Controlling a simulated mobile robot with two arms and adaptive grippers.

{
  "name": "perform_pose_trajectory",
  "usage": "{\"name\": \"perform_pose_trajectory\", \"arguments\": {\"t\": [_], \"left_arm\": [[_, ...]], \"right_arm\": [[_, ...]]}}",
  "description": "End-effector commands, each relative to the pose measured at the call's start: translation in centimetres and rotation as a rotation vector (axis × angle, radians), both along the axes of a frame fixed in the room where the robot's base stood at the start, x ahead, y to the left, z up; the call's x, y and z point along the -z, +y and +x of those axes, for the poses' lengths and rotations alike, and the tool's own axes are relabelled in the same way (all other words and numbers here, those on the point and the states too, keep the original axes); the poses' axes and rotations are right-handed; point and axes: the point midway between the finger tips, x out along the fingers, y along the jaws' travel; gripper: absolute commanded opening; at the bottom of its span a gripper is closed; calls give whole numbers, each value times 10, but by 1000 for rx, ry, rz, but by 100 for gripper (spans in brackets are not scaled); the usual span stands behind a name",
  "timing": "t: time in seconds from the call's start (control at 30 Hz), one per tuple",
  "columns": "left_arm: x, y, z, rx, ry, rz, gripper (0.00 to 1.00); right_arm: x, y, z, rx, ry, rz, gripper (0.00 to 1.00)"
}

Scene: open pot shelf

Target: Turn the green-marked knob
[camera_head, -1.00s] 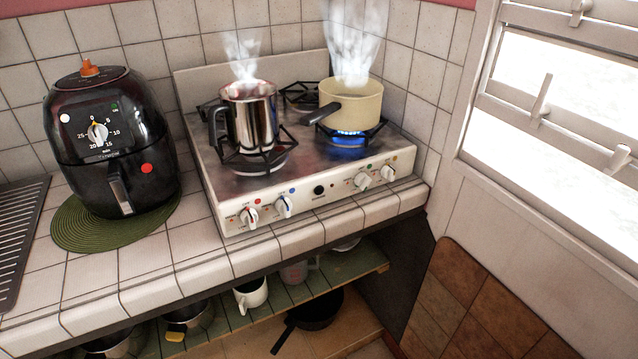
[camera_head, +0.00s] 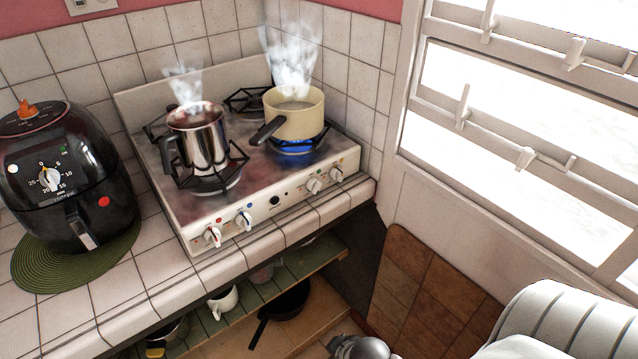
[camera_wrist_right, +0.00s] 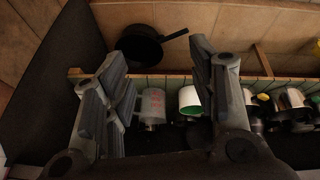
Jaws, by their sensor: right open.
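The white stove (camera_head: 262,205) has a front panel with several white knobs. The green-marked knob (camera_head: 314,186) is in the right pair, left of the knob at the panel's right end (camera_head: 336,174); its mark is small in the head view. My right gripper (camera_wrist_right: 160,60) is open and empty in the right wrist view, facing the shelf below the counter. It is low and away from the knobs, which the wrist view does not show. Part of my right arm shows at the lower right of the head view. My left gripper is not in view.
A steaming metal pot (camera_head: 197,140) and a cream saucepan (camera_head: 294,115) over a blue flame stand on the stove. A black air fryer (camera_head: 75,180) sits on a green mat (camera_head: 40,268). Cups and a black pan (camera_head: 287,303) are on shelves below. A window is at right.

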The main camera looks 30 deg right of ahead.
Motion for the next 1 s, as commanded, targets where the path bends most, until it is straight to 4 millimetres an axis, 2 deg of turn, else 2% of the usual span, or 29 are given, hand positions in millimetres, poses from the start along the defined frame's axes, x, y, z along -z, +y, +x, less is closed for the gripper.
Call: {"name": "perform_pose_trajectory", "arguments": {"t": [0.03, 0.13, 0.2, 0.47, 0.57, 0.7, 0.83, 1.0], "left_arm": [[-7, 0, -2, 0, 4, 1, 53], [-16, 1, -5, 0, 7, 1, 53], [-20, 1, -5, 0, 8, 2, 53], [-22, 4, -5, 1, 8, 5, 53], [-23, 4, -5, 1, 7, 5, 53], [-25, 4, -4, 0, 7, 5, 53], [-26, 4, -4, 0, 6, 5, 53], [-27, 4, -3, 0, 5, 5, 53]], "right_arm": [[-24, -2, 5, -9, -25, -5, 52], [-66, -9, 21, -47, -102, -27, 52], [-94, -20, 42, -105, -204, -63, 52], [-125, -53, 98, -248, -470, -184, 52], [-139, -70, 120, -303, -585, -248, 52], [-168, -101, 150, -388, -778, -374, 52], [-200, -128, 169, -452, -948, -503, 52], [-229, -149, 179, -492, -1084, -613, 52]]}}
